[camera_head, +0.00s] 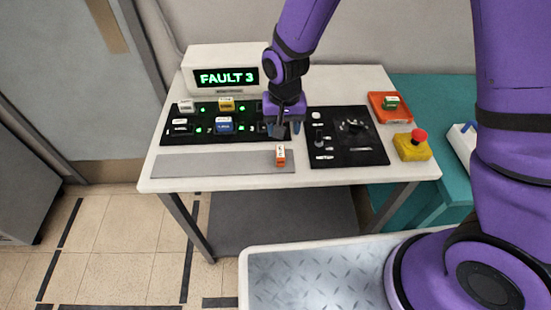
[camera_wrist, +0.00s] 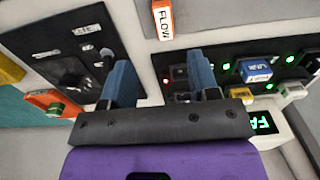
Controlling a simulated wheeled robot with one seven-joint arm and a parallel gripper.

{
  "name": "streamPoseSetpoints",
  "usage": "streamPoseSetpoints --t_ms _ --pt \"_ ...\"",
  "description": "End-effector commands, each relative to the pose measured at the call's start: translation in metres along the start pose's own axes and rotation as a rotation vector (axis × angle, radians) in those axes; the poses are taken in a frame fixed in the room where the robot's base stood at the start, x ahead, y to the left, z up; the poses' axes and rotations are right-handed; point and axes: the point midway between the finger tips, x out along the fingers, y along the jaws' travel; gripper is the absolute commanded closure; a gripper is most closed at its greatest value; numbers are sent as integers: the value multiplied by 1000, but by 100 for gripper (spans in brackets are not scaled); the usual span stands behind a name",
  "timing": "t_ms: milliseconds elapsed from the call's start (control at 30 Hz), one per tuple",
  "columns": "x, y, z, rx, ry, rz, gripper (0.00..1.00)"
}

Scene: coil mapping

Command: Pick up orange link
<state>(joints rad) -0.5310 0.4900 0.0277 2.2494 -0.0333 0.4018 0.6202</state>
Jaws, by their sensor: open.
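The orange link (camera_head: 280,156) is a small block with a white labelled top, lying on the grey strip at the table's front edge. It also shows at the top of the wrist view (camera_wrist: 163,20), where its label reads FLOW. My gripper (camera_head: 284,130) points down just behind the orange link in the head view. In the wrist view my gripper (camera_wrist: 161,78) has its two blue fingers wide apart with nothing between them. The link lies beyond the fingertips, apart from them.
A black board (camera_head: 190,135) holds white, yellow and blue blocks beside green lights. A display (camera_head: 228,77) reads FAULT 3. A black panel (camera_head: 365,150) with a knob, an orange tray (camera_head: 378,109) with a green block, and a red-topped yellow button box (camera_head: 411,148) stand right. The grey strip (camera_head: 215,164) is clear leftward.

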Motion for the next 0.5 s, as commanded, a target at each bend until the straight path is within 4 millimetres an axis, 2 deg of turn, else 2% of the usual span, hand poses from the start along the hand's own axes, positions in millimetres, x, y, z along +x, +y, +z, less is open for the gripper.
streamPoseSetpoints --t_ms 300,500 --pt "42 0 1 1 -3 2 45" --pt "52 0 1 0 -2 1 45"
